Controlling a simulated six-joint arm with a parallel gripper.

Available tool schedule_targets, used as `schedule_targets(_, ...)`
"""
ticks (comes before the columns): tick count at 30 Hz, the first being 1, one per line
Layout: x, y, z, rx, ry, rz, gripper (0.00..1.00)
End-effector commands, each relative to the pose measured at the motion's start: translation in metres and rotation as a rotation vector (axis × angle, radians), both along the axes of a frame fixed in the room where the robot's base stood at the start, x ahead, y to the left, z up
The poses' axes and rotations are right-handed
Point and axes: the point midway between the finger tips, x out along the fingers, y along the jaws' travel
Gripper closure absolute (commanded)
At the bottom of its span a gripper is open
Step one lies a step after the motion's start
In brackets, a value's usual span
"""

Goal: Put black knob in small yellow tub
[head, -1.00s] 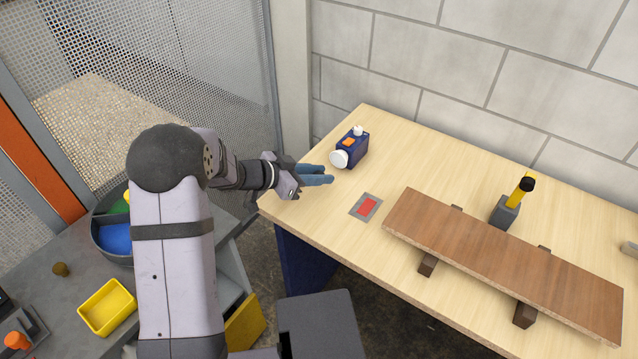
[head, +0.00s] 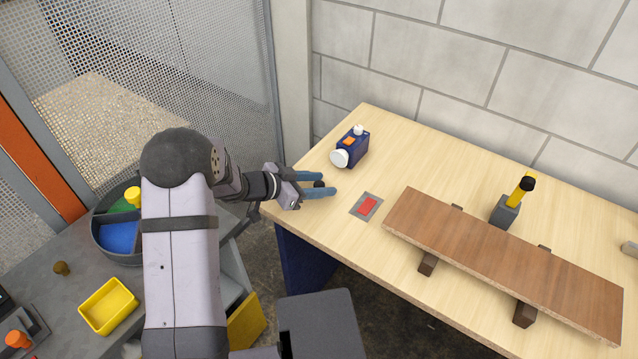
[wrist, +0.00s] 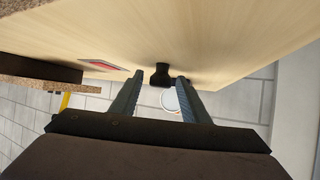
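The black knob (head: 319,184) stands on the wooden table near its left end, small in the head view. In the wrist view the knob (wrist: 160,75) shows between and slightly beyond the two fingertips, with gaps on both sides. My gripper (head: 322,187) is open around it, its blue-grey fingers pointing right, low over the table. The fingers also show in the wrist view (wrist: 160,85). The small yellow tub (head: 108,327) sits on the grey bench at the lower left and looks empty.
A blue device with a white round front (head: 352,147) stands just behind my gripper. A red-and-grey plate (head: 367,206) lies to its right. A raised brown board (head: 500,260) fills the table's right front. A round divided bin (head: 118,258) stands on the bench behind the tub.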

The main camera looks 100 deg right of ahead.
Motion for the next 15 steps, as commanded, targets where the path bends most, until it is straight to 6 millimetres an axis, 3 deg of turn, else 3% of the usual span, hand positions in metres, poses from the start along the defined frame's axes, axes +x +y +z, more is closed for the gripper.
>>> schedule_targets(8, 0.001, 0.000, 0.005, -0.001, -0.001, 0.000, 0.58)
schedule_targets(15, 0.025, 0.009, 0.017, -0.002, -0.001, 0.004, 0.58)
